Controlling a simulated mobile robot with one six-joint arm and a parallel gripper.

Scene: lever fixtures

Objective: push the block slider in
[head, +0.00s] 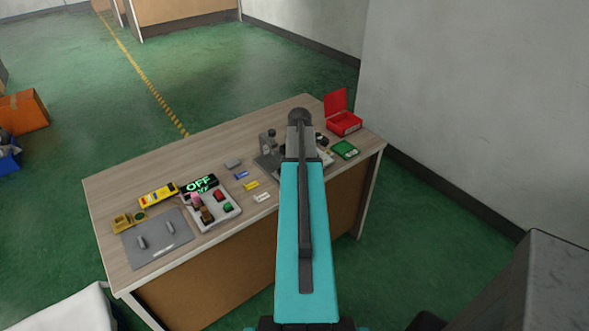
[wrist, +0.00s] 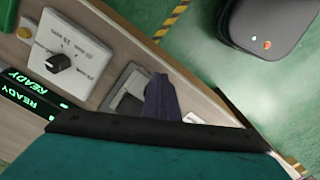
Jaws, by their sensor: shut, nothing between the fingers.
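A grey base with a block-like part (wrist: 128,100), which looks like the block slider, lies near the table edge in the wrist view. My dark gripper fingers (wrist: 163,92) are shut with nothing between them. They appear just beside this fixture and cover its right side in the picture. Touching or apart, I cannot tell. My arm hides the gripper there. How far in the slider sits cannot be made out.
A white panel with a black knob (wrist: 68,60) and READY displays (wrist: 28,92) are close by. A button panel (head: 212,208), a grey plate with two pegs (head: 165,252), small loose blocks and a red open box (head: 345,122) share the table. Green floor lies beyond.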

